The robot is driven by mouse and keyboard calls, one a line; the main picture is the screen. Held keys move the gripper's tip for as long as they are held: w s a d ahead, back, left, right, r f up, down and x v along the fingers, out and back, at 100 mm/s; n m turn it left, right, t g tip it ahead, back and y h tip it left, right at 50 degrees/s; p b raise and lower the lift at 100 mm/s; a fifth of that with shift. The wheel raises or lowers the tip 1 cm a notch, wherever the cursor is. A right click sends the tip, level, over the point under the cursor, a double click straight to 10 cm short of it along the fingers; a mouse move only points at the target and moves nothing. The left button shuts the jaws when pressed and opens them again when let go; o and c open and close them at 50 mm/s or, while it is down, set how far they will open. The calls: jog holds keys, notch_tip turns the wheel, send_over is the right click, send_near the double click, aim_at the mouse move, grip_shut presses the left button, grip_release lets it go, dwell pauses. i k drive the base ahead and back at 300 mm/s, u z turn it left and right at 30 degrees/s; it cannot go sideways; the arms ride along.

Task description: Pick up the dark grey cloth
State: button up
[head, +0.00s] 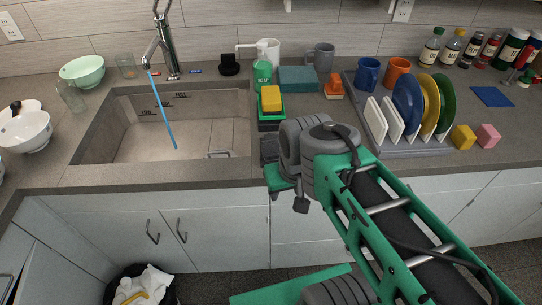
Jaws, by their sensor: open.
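My gripper (283,178) is at the end of my green and grey arm, over the front edge of the counter just right of the sink. It is open, and no object shows in it. A small dark grey patch (269,149) shows on the counter side, left of my wrist and in front of the black sponge holder. It may be the dark grey cloth, partly hidden by my wrist, but I cannot tell it surely from a part of my gripper. No other clear dark grey cloth shows.
The sink (180,125) with its running tap (165,45) lies left. The sponge holder (270,125) with a yellow sponge (271,98) stands behind my wrist. A dish rack (425,150) with plates is right. A bin (140,287) stands on the floor.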

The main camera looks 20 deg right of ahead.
aim_at(270, 145)
jog(key=z, duration=0.05)
jog(key=k, duration=1.25)
jog(key=u, duration=0.55)
jog(key=i, duration=0.55)
jog(key=u, duration=0.8)
jog(key=i, duration=0.75)
jog(key=z, duration=0.7)
jog(key=i, duration=0.45)
jog(key=z, duration=0.45)
